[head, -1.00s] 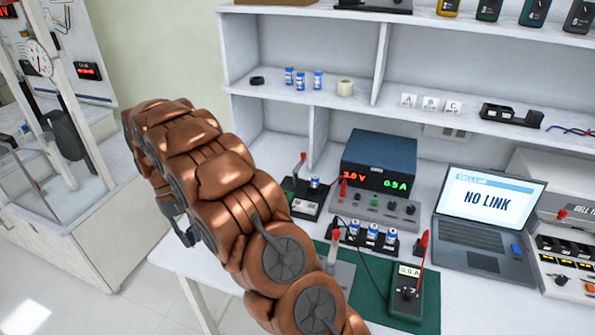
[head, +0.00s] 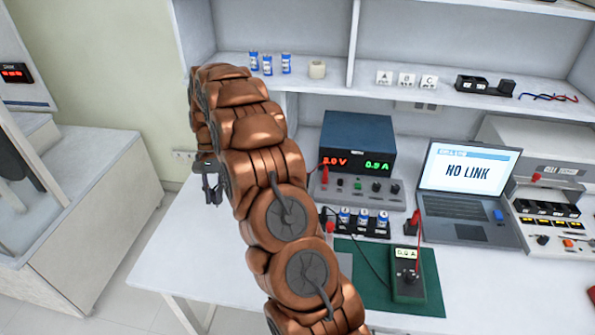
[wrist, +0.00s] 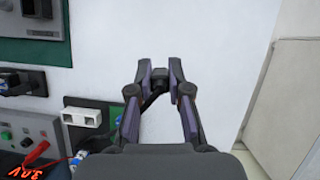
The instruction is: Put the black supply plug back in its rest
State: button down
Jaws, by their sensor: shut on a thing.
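My gripper (wrist: 154,70) is shut on a small black plug (wrist: 153,79) in the wrist view, with a dark cable trailing from it towards the lower left. The plug is over bare white bench top. In the head view my gripper (head: 211,183) shows only in part at the arm's left side, and the plug cannot be made out there. The supply (head: 358,145) stands at the back of the bench, with lit red and green readouts and a red plug at its left. I cannot pick out the plug's rest for certain.
A white two-hole block (wrist: 82,117) on a dark base lies left of the gripper in the wrist view. A cell rack (head: 360,222), a meter (head: 407,275) on a green mat (head: 365,290) and a laptop (head: 465,195) stand right of my arm. The bench's left part is clear.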

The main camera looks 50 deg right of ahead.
jog(key=s+d+f+m+t, duration=0.1)
jog(key=s+d+m+t, duration=0.2)
jog(key=d+m, duration=0.6)
jog(key=s+d+f+m+t, duration=0.1)
jog(key=s+d+m+t, duration=0.3)
jog(key=d+m, duration=0.6)
jog(key=s+d, duration=0.1)
jog(key=d, duration=0.4)
jog(key=shift+d+m+h, duration=0.3)
jog(key=shift+d+h, duration=0.1)
jog(key=shift+f+b, duration=0.5)
jog(key=shift+f, duration=2.4)
jog(key=shift+p, duration=0.7)
jog(key=shift+f+b, duration=0.3)
jog(key=shift+f, duration=1.55)
jog(key=c, duration=1)
grip_release()
